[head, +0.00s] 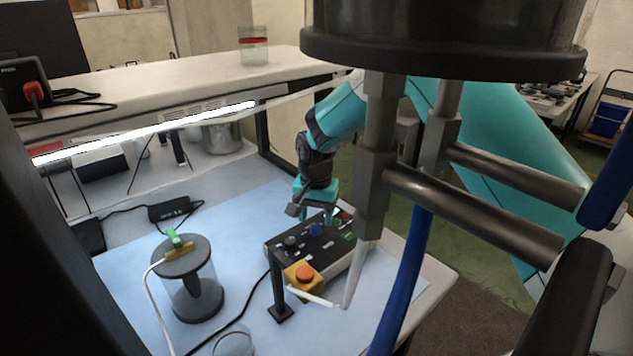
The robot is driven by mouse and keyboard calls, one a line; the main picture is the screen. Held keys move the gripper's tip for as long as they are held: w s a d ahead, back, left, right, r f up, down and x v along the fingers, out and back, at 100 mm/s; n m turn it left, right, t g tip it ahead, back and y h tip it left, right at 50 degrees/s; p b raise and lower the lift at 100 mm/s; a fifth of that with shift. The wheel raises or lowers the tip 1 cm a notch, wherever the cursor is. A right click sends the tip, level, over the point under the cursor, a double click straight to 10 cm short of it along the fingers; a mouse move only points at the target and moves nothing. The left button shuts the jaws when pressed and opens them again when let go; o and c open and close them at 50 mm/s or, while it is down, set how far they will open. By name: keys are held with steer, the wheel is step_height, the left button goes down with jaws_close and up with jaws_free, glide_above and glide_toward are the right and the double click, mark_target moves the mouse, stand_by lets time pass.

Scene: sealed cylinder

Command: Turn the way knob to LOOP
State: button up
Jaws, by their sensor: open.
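A dark control box (277,257) stands on the blue mat and carries a black knob (291,243), a blue knob (315,230) and a green part (348,237). The labels are too small to read, so I cannot tell which knob is the way knob or where it points. My gripper (310,213) is at the end of the teal arm, pointing down over the far edge of the box. Its jaws are open and look empty. I cannot tell whether a finger touches a knob.
A yellow box with an orange button (304,275) stands at the control box's front. A clear cylinder with grey lid (182,257) and green fitting stands left, with a tube. A black cable crosses the mat (240,215). Dark foreground parts hide the right side.

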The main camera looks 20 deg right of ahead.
mark_target(316, 225)
step_height(316, 225, up, 14)
steer(key=b, duration=0.2)
steer(key=shift+r, duration=0.2)
